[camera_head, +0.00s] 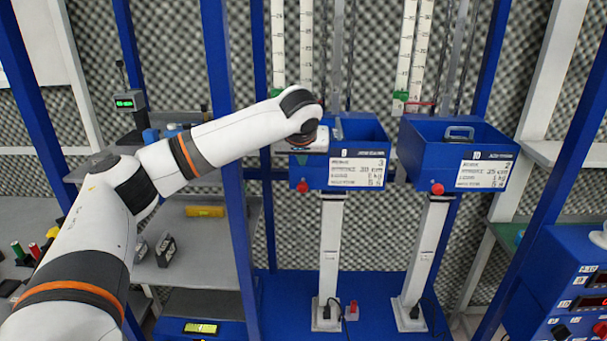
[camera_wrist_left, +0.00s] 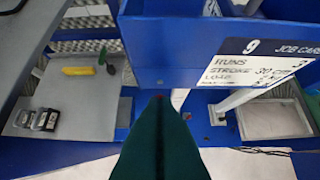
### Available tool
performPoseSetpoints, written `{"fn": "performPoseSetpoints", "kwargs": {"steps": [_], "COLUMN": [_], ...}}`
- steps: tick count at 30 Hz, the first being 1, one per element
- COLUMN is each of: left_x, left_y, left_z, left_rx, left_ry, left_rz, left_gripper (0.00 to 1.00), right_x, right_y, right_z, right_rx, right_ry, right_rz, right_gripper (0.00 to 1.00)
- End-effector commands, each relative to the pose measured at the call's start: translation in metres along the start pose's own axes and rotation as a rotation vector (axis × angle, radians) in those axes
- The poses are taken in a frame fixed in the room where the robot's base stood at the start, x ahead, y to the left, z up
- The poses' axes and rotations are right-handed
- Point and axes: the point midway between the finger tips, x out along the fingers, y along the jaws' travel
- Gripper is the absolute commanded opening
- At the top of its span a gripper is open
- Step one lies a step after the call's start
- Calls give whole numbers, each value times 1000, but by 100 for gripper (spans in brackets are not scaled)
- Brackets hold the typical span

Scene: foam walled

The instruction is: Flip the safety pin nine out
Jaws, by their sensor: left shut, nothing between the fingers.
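The station with job card 9 is the left blue box (camera_head: 371,184) in the head view; its blue front and card (camera_wrist_left: 262,58) fill the upper right of the left wrist view. A red knob (camera_head: 303,186), perhaps safety pin nine, is low on the box's front left. My left gripper (camera_wrist_left: 159,104) has its dark green fingers shut and empty, pointing at the box's lower front. A speck of red shows at their tips; the fingers hide most of what lies behind.
A similar blue box (camera_head: 418,168) with its own red knob (camera_head: 437,188) stands at the right. Blue uprights (camera_head: 218,60) frame the stations. A grey shelf (camera_head: 222,250) with a yellow object (camera_head: 204,211) is at the left. A blue control panel (camera_head: 560,275) is at lower right.

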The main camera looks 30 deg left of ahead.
Motion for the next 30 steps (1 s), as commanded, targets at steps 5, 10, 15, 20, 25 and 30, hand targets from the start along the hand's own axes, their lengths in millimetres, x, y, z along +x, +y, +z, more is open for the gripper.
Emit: {"fn": "performPoseSetpoints", "kwargs": {"steps": [5,10,15,20,25,30], "left_x": [9,37,68,89,99,100], "left_y": [0,0,0,0,0,0], "left_z": [1,2,2,1,1,0], "left_rx": [0,1,1,0,1,1], "left_ry": [2,3,2,1,-1,-1], "left_rz": [1,3,2,1,0,-1], "left_gripper": [0,0,0,0,0,0], "right_x": [-5,-17,-28,-34,-36,-35], "right_y": [-1,-2,-2,-2,-2,-2], "right_z": [1,2,3,4,4,4], "right_rx": [0,0,0,0,0,0], "right_ry": [0,-1,-1,-1,-1,-1], "right_rz": [-1,-2,-2,-2,-2,-2], "right_gripper": [36,36,36,36,36,36]}}
